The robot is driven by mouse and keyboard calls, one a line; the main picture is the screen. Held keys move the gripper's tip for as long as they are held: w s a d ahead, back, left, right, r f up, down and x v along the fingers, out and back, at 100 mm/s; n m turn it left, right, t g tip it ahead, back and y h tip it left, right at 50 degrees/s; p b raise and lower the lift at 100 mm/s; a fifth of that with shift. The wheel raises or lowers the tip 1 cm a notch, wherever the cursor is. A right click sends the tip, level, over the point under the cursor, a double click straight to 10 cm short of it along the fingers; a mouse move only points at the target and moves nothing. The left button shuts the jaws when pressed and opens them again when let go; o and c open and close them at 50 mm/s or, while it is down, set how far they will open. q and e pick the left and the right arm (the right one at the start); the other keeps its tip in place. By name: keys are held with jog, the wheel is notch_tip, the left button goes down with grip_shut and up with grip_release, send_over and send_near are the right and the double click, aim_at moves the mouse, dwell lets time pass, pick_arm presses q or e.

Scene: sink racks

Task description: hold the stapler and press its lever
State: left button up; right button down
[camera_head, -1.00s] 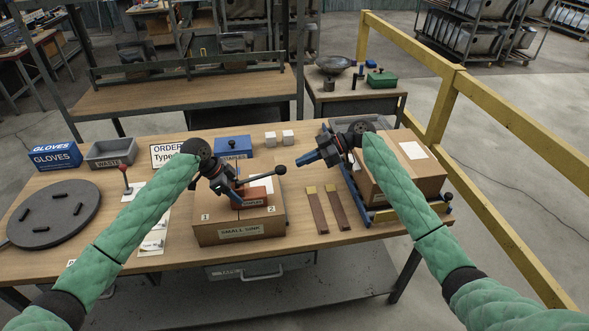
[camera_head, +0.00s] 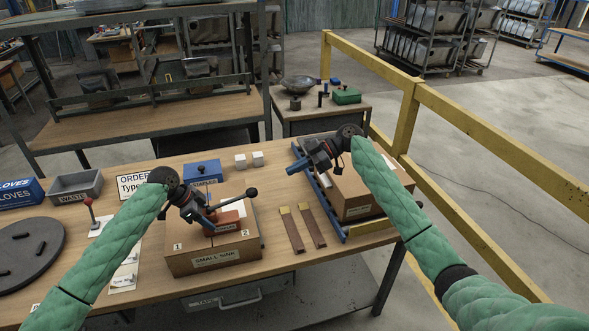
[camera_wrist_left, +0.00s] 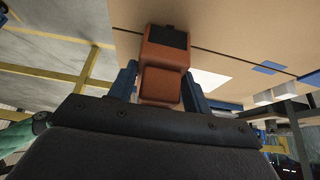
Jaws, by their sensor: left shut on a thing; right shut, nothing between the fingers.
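The orange-red stapler (camera_head: 228,221) stands on top of the closed cardboard box labelled SMALL SINK (camera_head: 215,258). Its dark lever with a black ball end (camera_head: 251,192) sticks up to the right. My left gripper (camera_head: 209,222) is shut on the stapler from the left. In the left wrist view the stapler (camera_wrist_left: 162,82) sits between my two blue fingers (camera_wrist_left: 160,88), with its black end near the box seam. My right gripper (camera_head: 291,169) is shut and empty, in the air to the right of the lever and apart from it.
A second cardboard box (camera_head: 365,195) on a blue-railed stand is at the right, under my right arm. Two brown strips (camera_head: 303,228) lie between the boxes. A blue STAPLES box (camera_head: 203,172) and two white cubes (camera_head: 249,160) stand behind. A yellow railing (camera_head: 480,120) borders the right.

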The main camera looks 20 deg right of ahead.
pick_arm(q)
jog(key=o, duration=1)
